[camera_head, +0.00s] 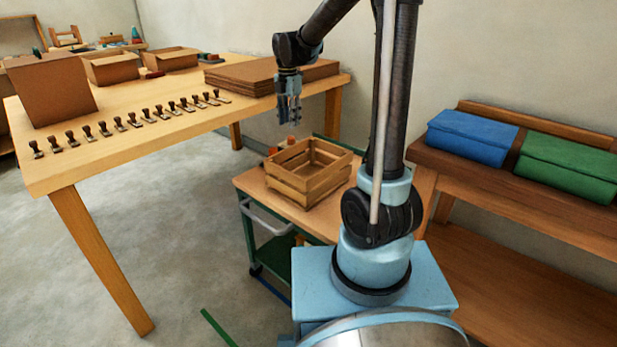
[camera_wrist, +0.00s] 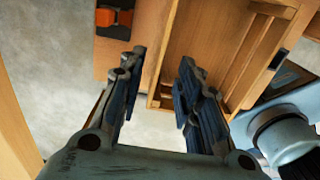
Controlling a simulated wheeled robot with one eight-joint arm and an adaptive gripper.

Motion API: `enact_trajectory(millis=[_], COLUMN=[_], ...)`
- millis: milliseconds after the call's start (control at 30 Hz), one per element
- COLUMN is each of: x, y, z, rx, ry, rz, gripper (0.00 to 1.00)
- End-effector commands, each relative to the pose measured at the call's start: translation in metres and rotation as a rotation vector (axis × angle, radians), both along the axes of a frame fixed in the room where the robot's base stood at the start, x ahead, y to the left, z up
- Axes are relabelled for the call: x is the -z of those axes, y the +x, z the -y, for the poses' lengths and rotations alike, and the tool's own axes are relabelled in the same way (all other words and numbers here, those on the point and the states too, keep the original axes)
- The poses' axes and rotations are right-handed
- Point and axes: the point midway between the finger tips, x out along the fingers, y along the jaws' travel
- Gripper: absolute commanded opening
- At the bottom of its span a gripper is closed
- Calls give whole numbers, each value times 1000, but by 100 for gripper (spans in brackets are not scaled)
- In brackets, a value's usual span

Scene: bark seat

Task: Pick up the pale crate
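The pale crate (camera_head: 309,171) is a slatted wooden box, open at the top and seemingly empty. It stands upright on a small wheeled cart (camera_head: 262,190). My gripper (camera_head: 288,119) points down above the crate's far left side, clear of it in the head view. In the wrist view my gripper (camera_wrist: 163,68) has its two fingers spread apart with nothing held between them. The crate (camera_wrist: 212,45) lies beyond and between the fingertips, reaching to the right, and the fingers cover parts of its near and left edges.
A long table (camera_head: 135,125) at left holds cardboard boxes (camera_head: 52,88), flat cardboard (camera_head: 240,76) and a row of several small stamp-like items (camera_head: 128,121). An orange item (camera_wrist: 114,18) lies on the cart beside the crate. A bench (camera_head: 530,200) at right carries blue (camera_head: 472,137) and green (camera_head: 568,165) bundles.

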Motion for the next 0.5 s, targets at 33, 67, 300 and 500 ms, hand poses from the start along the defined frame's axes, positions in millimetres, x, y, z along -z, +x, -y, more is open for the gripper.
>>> enact_trajectory(millis=[33,67,300,500], x=[8,12,50,81], y=[0,0,0,0], z=[0,0,0,0], rx=[0,0,2,3], ry=[0,0,0,0], rz=[0,0,0,0], gripper=[32,32,32,32])
